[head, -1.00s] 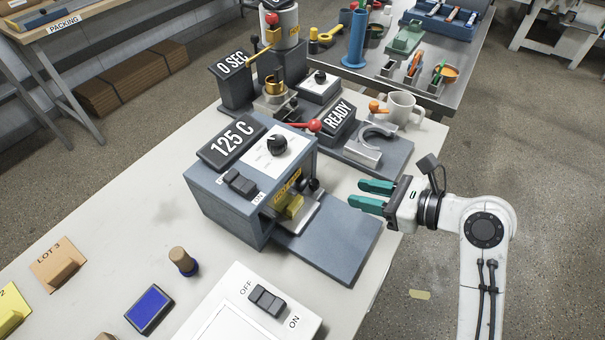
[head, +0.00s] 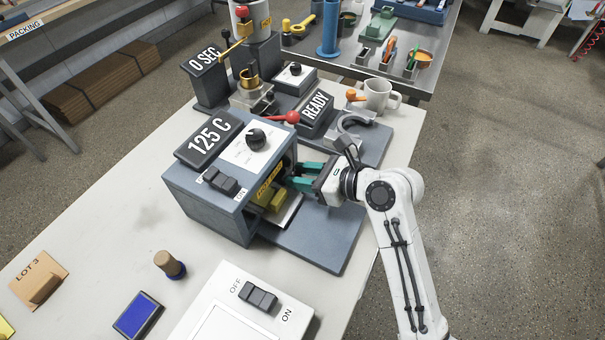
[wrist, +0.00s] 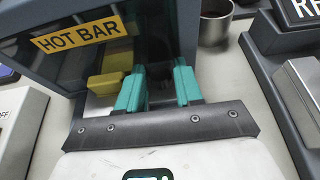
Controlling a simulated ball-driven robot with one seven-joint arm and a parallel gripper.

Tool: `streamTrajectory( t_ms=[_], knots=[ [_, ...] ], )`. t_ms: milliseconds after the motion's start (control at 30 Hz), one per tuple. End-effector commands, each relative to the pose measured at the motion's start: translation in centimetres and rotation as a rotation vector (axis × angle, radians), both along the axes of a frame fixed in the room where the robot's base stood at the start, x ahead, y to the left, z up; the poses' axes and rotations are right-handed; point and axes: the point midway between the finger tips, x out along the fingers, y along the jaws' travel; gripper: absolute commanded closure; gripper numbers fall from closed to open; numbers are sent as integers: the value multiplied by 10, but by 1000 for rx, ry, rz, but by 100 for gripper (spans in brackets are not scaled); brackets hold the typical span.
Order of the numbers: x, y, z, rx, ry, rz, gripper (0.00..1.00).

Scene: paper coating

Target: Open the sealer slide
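The sealer (head: 215,200) is a blue-grey box with a 125 C display and an open mouth facing right. A yellow block (head: 277,200) on a pale slide plate (head: 288,212) sits in the mouth; the block also shows in the wrist view (wrist: 106,84). My gripper (head: 291,176) has its teal fingers at the mouth, just behind the block. In the wrist view my gripper (wrist: 160,66) has its fingers apart, the left one close beside the yellow block. A dark shape lies between them; I cannot tell whether it is the slide's black knob or whether the fingers touch it.
A HOT BAR label (wrist: 80,34) marks the sealer's front edge above the mouth. The grey base plate (head: 325,235) in front is bare. A red-knobbed lever (head: 290,117), READY display (head: 316,105) and mug (head: 378,95) stand behind. An OFF/ON switch box (head: 222,292) is nearer.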

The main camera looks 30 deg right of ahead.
Motion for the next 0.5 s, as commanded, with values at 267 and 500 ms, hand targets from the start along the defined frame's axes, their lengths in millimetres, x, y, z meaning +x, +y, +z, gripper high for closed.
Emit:
streamTrajectory(
  t_ms=[267,500],
  knots=[
    [0,0,0,0,0,0,73],
    [0,0,0,0,0,0,96]
  ],
)
